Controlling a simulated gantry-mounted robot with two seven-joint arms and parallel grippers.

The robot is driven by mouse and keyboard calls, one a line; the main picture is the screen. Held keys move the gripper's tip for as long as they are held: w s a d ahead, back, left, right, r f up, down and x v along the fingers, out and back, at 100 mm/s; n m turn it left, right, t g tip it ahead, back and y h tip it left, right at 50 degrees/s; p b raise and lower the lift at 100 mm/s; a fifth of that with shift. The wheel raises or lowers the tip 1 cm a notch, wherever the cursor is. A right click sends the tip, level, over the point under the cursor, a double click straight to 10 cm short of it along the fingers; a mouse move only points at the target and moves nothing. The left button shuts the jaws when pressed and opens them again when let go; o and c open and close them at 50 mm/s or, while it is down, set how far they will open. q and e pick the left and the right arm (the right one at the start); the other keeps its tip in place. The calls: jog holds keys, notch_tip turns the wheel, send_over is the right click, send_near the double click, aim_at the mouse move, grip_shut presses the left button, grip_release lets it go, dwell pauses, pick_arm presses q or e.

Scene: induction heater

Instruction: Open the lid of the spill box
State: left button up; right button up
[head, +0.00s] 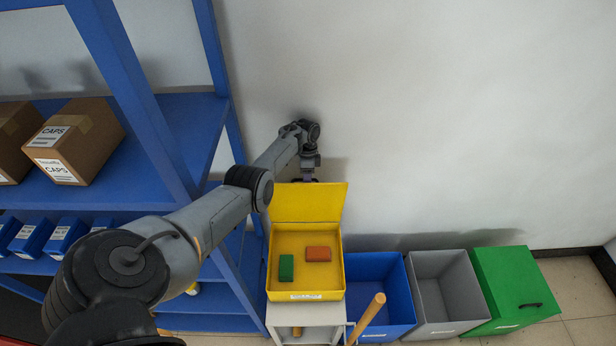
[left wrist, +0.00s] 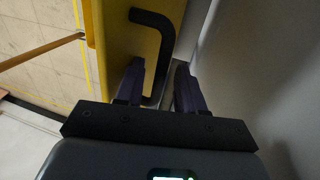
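The yellow spill box (head: 273,280) stands on a small light-coloured stand. Its lid (head: 308,203) is swung up and stands roughly upright at the back edge, near the wall. A green block (head: 286,267) and an orange block (head: 318,254) lie inside. My left gripper (head: 309,180) is behind the top of the lid, partly hidden by it. In the left wrist view its fingers (left wrist: 160,75) are apart, with part of the lid's black handle (left wrist: 160,45) between them. The yellow lid (left wrist: 117,40) also shows there. My right gripper is not in view.
A blue bin (head: 383,280), a grey bin (head: 433,275) and a green lidded bin (head: 515,285) stand in a row to the right. A blue shelf (head: 190,120) with cardboard boxes (head: 75,140) is on the left. The wall is close behind the lid.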

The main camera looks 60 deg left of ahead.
pick_arm(q)
jog(key=w+d+r+p, duration=0.3)
jog(key=w+d+r, duration=0.1)
jog(key=d+r, duration=0.6)
jog(key=shift+w+d+r+p, duration=0.2)
jog(key=shift+w+r+p, duration=0.15)
jog(key=shift+r, duration=0.4)
